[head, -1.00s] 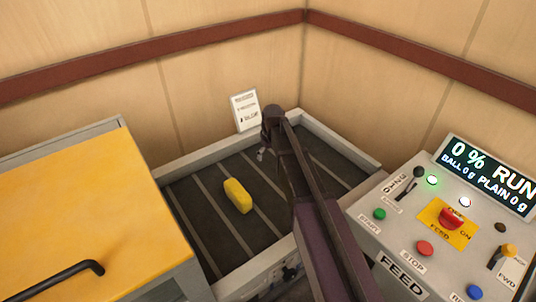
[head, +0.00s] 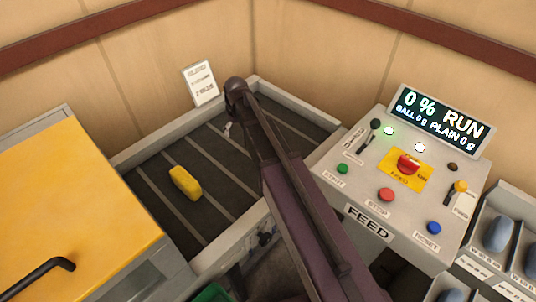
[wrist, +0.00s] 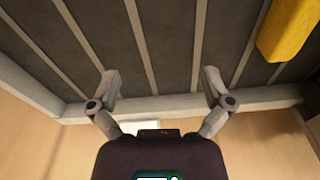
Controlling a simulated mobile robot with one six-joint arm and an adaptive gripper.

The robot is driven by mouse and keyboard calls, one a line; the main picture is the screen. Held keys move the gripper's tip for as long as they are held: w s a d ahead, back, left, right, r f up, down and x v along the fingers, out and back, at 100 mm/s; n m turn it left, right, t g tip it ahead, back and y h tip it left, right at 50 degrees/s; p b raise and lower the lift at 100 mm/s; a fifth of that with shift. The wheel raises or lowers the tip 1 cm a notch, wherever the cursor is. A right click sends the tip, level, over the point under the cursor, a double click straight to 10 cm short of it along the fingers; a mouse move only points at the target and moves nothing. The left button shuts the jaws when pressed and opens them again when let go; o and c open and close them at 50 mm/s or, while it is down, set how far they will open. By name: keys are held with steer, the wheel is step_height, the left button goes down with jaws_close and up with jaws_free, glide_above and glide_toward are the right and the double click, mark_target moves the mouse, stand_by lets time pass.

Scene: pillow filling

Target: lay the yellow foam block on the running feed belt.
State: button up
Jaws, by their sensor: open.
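The yellow foam block (head: 185,182) lies on the dark, ribbed feed belt (head: 222,200) in the head view, towards the end near the yellow-topped cabinet. In the wrist view the block (wrist: 288,25) shows at the upper right, cut off by the frame edge and clear of both fingers. My gripper (wrist: 160,75) is open and empty, with its two fingers spread over the belt and its pale side rail. In the head view my gripper (head: 228,130) is small and partly hidden by my arm, to the right of and beyond the block.
The cabinet's yellow top (head: 70,195) has a black handle and stands left of the belt. The feed panel (head: 375,215) at right has buttons and switches; its display (head: 445,118) reads 0 % RUN. A white sign (head: 201,83) stands behind the belt. Wooden walls close the back.

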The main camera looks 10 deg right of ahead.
steer(key=s+d+m, duration=0.2)
steer(key=s+d, duration=0.1)
steer(key=s, duration=0.3)
steer(key=s+d+m, duration=0.2)
steer(key=s+d, duration=0.2)
steer(key=s, duration=0.3)
steer(key=s+d+m+g, duration=0.1)
steer(key=s+d, duration=0.3)
steer(key=s, duration=0.3)
steer(key=shift+m+h, duration=0.4)
stand_by(2.7)
